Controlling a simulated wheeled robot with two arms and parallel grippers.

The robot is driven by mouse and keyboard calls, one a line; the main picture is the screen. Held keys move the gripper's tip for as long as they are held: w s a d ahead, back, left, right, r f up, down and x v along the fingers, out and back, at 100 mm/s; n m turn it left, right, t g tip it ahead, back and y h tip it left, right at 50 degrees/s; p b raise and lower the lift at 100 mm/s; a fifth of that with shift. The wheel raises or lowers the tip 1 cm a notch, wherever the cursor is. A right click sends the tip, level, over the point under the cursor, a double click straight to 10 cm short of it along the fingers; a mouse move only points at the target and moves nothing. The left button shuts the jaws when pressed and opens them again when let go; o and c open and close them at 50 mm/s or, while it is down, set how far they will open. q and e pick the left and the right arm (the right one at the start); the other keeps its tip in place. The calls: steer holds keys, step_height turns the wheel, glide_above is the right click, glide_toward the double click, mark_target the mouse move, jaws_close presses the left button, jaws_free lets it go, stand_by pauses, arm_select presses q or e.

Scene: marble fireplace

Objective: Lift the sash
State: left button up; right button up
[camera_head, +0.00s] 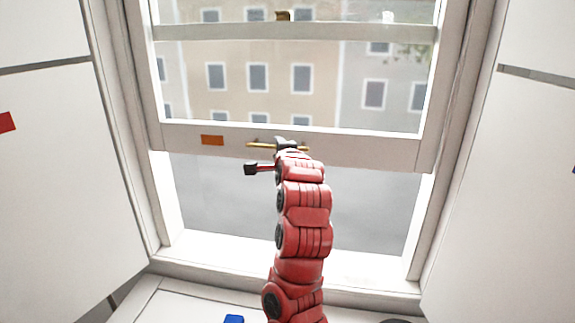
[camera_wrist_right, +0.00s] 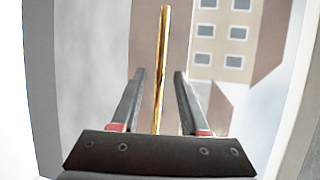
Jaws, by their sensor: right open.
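The window sash (camera_head: 360,149) is a white frame with glass. Its bottom rail stands well above the sill, with an open gap below. A thin brass bar handle (camera_head: 262,146) runs along the middle of the rail. My right gripper (camera_head: 285,143) is at this handle, on the end of my red arm, which partly hides it. In the right wrist view, the brass bar (camera_wrist_right: 161,60) passes between the two open fingers of my right gripper (camera_wrist_right: 160,74), with visible room on both sides. My left gripper is not in view.
The white sill (camera_head: 220,250) runs below the gap. White side jambs and wall panels flank the window. A brass latch (camera_head: 283,15) sits on the upper rail. An orange patch (camera_head: 212,140) is on the bottom rail, left of the handle. A blue object (camera_head: 234,319) shows at the bottom edge.

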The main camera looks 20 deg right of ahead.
steer(key=b+v, duration=0.2)
steer(key=v, duration=1.2)
steer(key=shift+s, duration=0.2)
steer(key=shift+r, duration=0.15)
